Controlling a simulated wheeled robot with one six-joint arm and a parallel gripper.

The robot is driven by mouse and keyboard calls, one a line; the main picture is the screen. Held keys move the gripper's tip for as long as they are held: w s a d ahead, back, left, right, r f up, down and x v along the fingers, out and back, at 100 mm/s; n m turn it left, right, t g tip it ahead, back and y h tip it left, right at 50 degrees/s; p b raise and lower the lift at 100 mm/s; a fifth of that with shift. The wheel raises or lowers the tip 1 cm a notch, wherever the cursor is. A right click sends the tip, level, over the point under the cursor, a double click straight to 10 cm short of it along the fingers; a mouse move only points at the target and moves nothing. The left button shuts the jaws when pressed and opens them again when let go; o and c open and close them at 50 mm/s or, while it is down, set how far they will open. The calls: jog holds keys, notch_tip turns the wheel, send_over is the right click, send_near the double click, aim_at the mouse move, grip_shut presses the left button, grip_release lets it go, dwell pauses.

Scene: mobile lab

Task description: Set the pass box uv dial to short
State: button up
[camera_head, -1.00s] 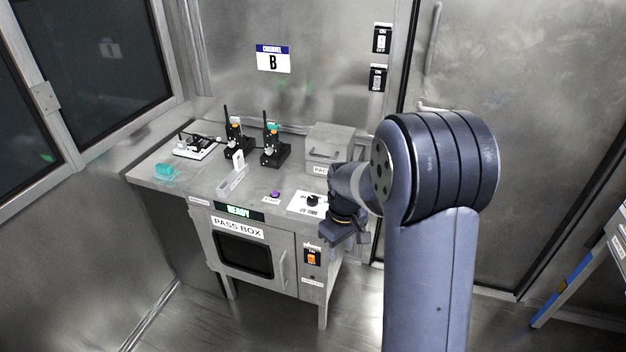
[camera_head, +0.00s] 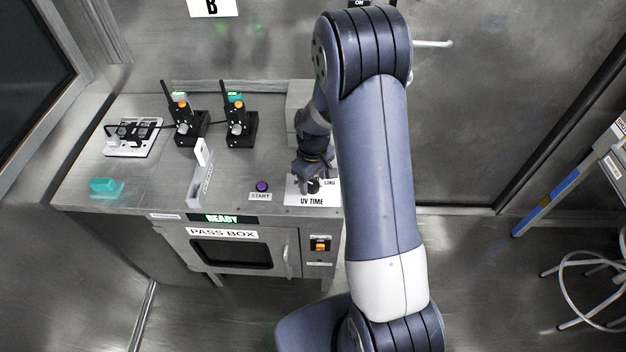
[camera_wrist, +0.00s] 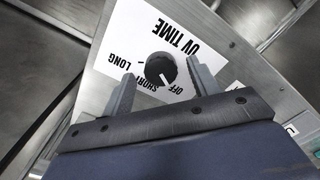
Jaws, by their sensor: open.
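The UV dial (camera_wrist: 161,68) is a round black knob on a white plate (camera_wrist: 135,25) printed UV TIME, LONG, SHORT and OFF. Its white pointer mark looks turned toward OFF. My gripper (camera_wrist: 160,70) is open, with one finger on each side of the dial in the wrist view and gaps between knob and fingers. I cannot tell how far down the fingers reach. In the head view my gripper (camera_head: 311,178) is over the UV TIME plate (camera_head: 321,199) and hides part of the dial. The pass box (camera_head: 222,234) stands below, its display (camera_head: 216,218) reading READY.
A purple START button (camera_head: 262,186) is left of the plate. Two black radios (camera_head: 187,128) (camera_head: 238,129), a white card holder (camera_head: 199,180), a power strip (camera_head: 132,137) and a teal block (camera_head: 104,186) are on the worktop. A grey box (camera_head: 298,100) is behind my arm.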

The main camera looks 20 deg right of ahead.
jog(key=shift+f, duration=0.8)
jog(key=c, duration=1)
